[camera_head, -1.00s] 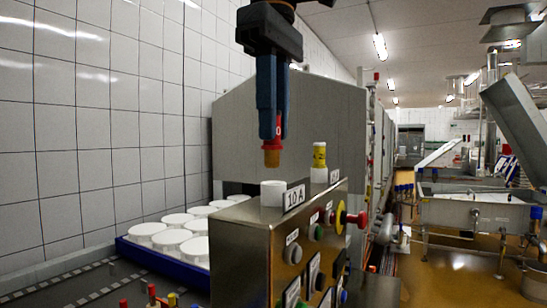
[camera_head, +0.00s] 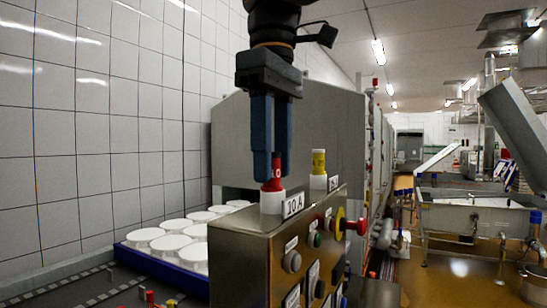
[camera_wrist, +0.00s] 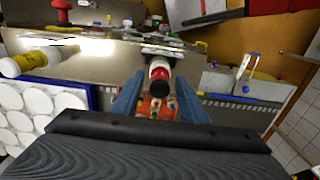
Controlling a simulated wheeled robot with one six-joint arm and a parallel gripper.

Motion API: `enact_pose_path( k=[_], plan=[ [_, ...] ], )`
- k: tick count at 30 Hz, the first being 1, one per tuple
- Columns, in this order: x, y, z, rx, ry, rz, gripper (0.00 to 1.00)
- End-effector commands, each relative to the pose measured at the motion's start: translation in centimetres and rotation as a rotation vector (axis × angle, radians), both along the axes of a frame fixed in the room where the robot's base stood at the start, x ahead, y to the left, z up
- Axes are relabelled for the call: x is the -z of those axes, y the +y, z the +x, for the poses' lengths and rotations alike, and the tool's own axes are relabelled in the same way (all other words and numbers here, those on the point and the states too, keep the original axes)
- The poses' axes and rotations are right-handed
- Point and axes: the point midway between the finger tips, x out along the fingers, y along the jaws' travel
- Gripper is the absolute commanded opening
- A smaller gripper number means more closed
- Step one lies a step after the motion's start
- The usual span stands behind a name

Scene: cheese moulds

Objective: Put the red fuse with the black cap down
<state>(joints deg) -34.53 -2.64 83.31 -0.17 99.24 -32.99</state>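The red fuse (camera_head: 277,172) stands upright in the white holder (camera_head: 272,201) beside the 10 A label, on top of the steel control box. In the wrist view its black cap (camera_wrist: 160,88) faces the camera, with the red body (camera_wrist: 157,73) and white holder behind it. My gripper (camera_head: 271,179) is around the upper part of the fuse, one finger on each side. In the wrist view the fingers (camera_wrist: 160,98) are spread, with gaps between them and the cap. The fuse's lower end is hidden in the holder.
A yellow fuse (camera_head: 318,163) stands in a second white holder (camera_head: 318,182) just to the right. Buttons and a red knob (camera_head: 355,226) stick out from the box front (camera_head: 270,255). A blue tray (camera_head: 165,264) of white round moulds lies to the left.

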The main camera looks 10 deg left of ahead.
Motion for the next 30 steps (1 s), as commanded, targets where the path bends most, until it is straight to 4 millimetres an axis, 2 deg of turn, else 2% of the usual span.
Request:
enact_pose_path(
  k=[7,21,24,30],
  plan=[
    [-1.1,0.1,0.1,0.0,-0.002,0.001,0.4],
    [-9.7,0.1,0.1,0.0,-0.002,0.001,0.4],
    [-10.9,0.0,0.0,0.001,0.0,0.0,0.4],
    [-11.9,0.0,0.0,0.001,0.0,0.0,0.4]
  ],
)
